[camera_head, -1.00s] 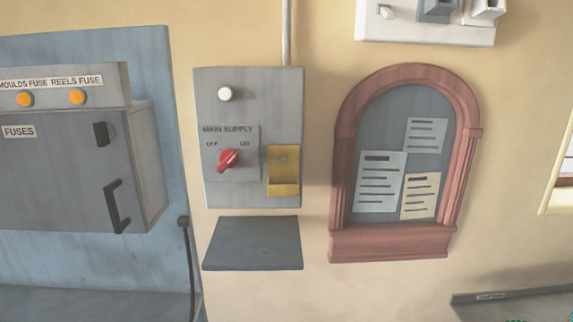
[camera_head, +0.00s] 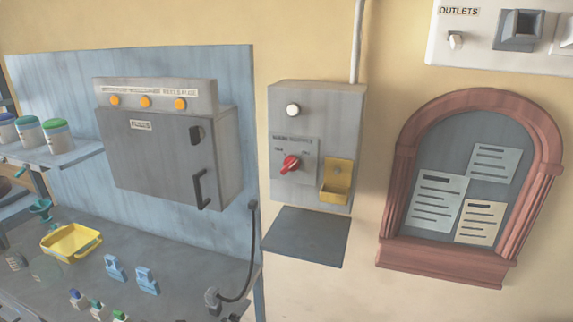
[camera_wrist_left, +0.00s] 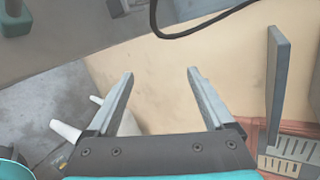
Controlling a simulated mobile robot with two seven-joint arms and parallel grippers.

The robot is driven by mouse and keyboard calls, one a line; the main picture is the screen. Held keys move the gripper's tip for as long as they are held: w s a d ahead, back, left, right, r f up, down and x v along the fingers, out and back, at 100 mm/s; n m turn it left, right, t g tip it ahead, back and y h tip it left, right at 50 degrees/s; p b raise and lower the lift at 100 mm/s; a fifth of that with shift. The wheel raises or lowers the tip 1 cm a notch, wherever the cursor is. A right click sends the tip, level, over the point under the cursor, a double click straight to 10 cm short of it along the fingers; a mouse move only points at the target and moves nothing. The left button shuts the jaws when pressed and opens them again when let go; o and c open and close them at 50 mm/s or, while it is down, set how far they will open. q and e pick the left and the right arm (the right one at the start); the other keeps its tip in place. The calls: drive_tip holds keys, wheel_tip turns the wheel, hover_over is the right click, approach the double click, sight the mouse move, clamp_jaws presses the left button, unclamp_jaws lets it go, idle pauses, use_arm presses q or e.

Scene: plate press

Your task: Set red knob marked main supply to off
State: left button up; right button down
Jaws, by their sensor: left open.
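The red knob (camera_head: 290,165) sits on a grey plate on the front of a grey wall-mounted supply box (camera_head: 284,115). Its handle is tilted, with the upper end towards the right. Lettering sits above it but is too blurred to read now. A white round button or lamp (camera_head: 293,110) is above the knob, and a yellow holder (camera_head: 335,182) is at its lower right. My left gripper (camera_wrist_left: 160,75) shows only in the left wrist view. It is open and empty, apart from the knob, which is not in that view. My right gripper is not in view.
A dark shelf (camera_head: 305,236) juts out below the supply box. The grey fuse box (camera_head: 160,150) with a black handle is to the left, above a cluttered workbench (camera_head: 185,275). An arched noticeboard (camera_head: 386,250) is to the right.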

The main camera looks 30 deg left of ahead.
use_arm(q)
drive_tip(key=w+d+r+m+t+p, duration=0.1)
drive_tip(key=w+r+m+t, duration=0.1)
drive_tip(key=r, duration=0.8)
drive_tip(key=w+d+r+m+t+p, duration=0.1)
drive_tip(key=r+m+t+p, duration=0.1)
drive_tip(key=r, duration=0.8)
drive_tip(key=m+t+p, duration=0.1)
drive_tip(key=m+t, duration=0.2)
approach(286, 167)
drive_tip(key=v, duration=0.6)
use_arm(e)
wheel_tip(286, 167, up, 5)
use_arm(q)
drive_tip(key=shift+b+x, duration=2.15)
drive_tip(key=shift+x, duration=5.55)
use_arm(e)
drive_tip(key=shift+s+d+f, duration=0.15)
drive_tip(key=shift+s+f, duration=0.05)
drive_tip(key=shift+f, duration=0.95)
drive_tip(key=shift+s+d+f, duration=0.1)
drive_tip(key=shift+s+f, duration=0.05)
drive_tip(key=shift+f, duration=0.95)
use_arm(q)
drive_tip(key=shift+c, duration=0.2)
drive_tip(key=c, duration=1.3)
